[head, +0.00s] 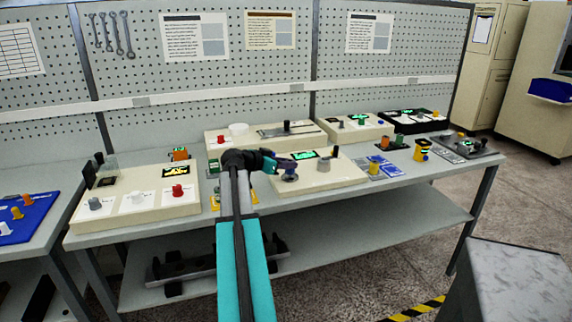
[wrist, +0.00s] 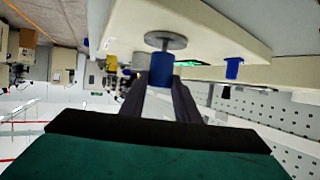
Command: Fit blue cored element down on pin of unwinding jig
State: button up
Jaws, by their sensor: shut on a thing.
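My gripper (head: 284,164) is at the end of my arm, over the left part of a cream jig box on the bench. In the wrist view its dark fingers (wrist: 170,95) are shut on the blue cored element (wrist: 160,72). A grey round disc (wrist: 166,40) with a short stem lies just beyond the element's end; the disc also shows under my gripper in the head view (head: 289,178). I cannot tell whether element and stem touch. The pin inside the element is hidden. The cream jig box (head: 318,178) has a green display.
A dark post (head: 335,152) stands on the same box, right of my gripper. A second blue piece (wrist: 233,68) shows in the wrist view. Other cream boxes stand behind (head: 262,136) and left (head: 130,203). Small yellow and blue parts (head: 378,166) lie to the right.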

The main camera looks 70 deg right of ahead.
jog(key=shift+f+b, duration=0.7)
jog(key=shift+f, duration=0.05)
jog(key=o, duration=1.1)
jog(key=shift+r, duration=0.1)
jog(key=shift+b+v, duration=0.75)
jog(key=shift+v, duration=6.15)
jog(key=shift+r, duration=0.15)
